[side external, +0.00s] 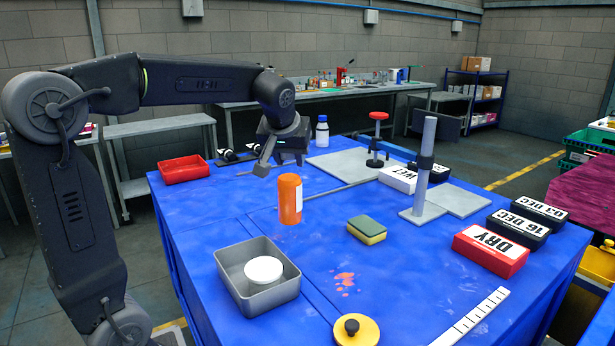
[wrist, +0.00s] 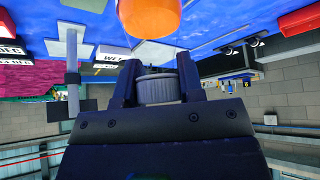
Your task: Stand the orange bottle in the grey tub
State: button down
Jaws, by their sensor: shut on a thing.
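The orange bottle (side external: 289,203) stands upright on the blue table with a pale label on its right side. Its orange end also shows at the top of the wrist view (wrist: 150,18). The grey tub (side external: 237,281) is at the table's near left, and a white round disc (side external: 263,269) lies in it. My gripper (side external: 277,160) is above and behind the bottle in the side view, with a visible gap between them. In the wrist view its fingers are shut on a grey ribbed round piece (wrist: 158,87), which looks like a cap. The piece is hard to see from the side.
A sponge (side external: 367,229) lies right of the bottle. A grey post (side external: 424,165) on a plate and a red-topped stand (side external: 378,135) rise farther right. A red tray (side external: 184,168) is back left, a yellow knobbed lid (side external: 357,331) in front. Blue table between bottle and tub is clear.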

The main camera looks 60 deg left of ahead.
jog(key=shift+s+a+r, duration=0.3)
jog(key=shift+s+a, duration=0.1)
jog(key=shift+a, duration=0.05)
jog(key=s+a, duration=0.3)
jog(key=s, duration=0.7)
jog(key=s+a, duration=0.2)
jog(key=s, duration=0.8)
jog(key=w+d+f, duration=0.6)
jog(key=w+f, duration=0.3)
jog(key=f, duration=0.1)
jog(key=shift+w+d, duration=0.25)
jog(key=shift+w, duration=0.1)
jog(key=c, duration=0.7)
grip_release()
jog(key=shift+f, duration=0.2)
jog(key=shift+c, duration=0.2)
